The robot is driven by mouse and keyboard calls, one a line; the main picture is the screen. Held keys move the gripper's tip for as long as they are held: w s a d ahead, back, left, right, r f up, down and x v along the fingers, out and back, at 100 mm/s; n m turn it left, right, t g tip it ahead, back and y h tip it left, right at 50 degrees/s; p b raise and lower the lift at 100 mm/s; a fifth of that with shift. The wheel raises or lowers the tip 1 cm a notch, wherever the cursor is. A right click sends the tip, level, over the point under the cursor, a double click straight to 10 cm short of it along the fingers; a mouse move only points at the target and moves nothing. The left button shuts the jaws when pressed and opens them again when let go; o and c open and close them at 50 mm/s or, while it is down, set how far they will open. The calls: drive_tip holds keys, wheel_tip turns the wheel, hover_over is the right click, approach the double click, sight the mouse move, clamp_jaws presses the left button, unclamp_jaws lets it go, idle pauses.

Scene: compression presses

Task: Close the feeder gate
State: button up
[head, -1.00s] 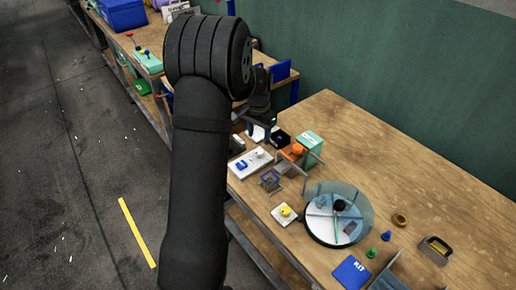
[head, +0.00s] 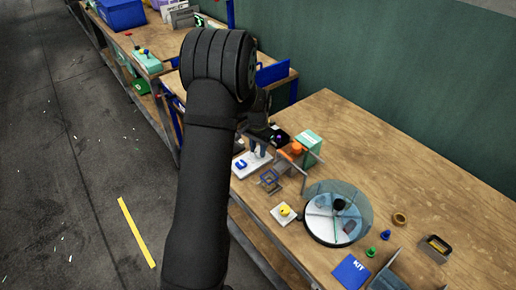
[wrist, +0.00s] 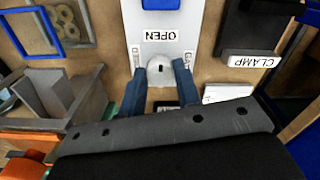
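A white plate (wrist: 140,22) with an "OPEN" label lies on the bench; I take it as the feeder gate. A pale rounded knob (wrist: 160,70) with a dark slot stands on it, below the label in the wrist view. A blue piece (wrist: 158,3) is at the top edge of that view. My gripper (wrist: 160,80) is open, its two blue-grey fingers on either side of the knob. I cannot tell whether they touch it. In the head view my gripper (head: 258,150) is low over the plate (head: 241,170), partly covering it.
A black block with a "CLAMP" label (wrist: 250,61) is right of the plate in the wrist view. A grey bin (wrist: 55,100) and a blue frame (wrist: 38,30) are to the left.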

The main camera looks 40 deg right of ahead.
drive_tip(key=shift+n, duration=0.4)
drive_tip(key=shift+c, duration=0.3)
drive_tip(key=n, duration=0.3)
drive_tip(key=shift+n, duration=0.3)
drive_tip(key=n, duration=0.4)
drive_tip(key=shift+d+n, duration=0.1)
drive_tip(key=shift+n, duration=0.2)
drive_tip(key=n, duration=0.4)
drive_tip(key=shift+s+r+n, duration=0.1)
drive_tip(key=shift+n, duration=0.2)
drive_tip(key=n, duration=0.4)
drive_tip(key=shift+d, duration=0.1)
drive_tip(key=shift+n, duration=0.3)
drive_tip(key=o, duration=1)
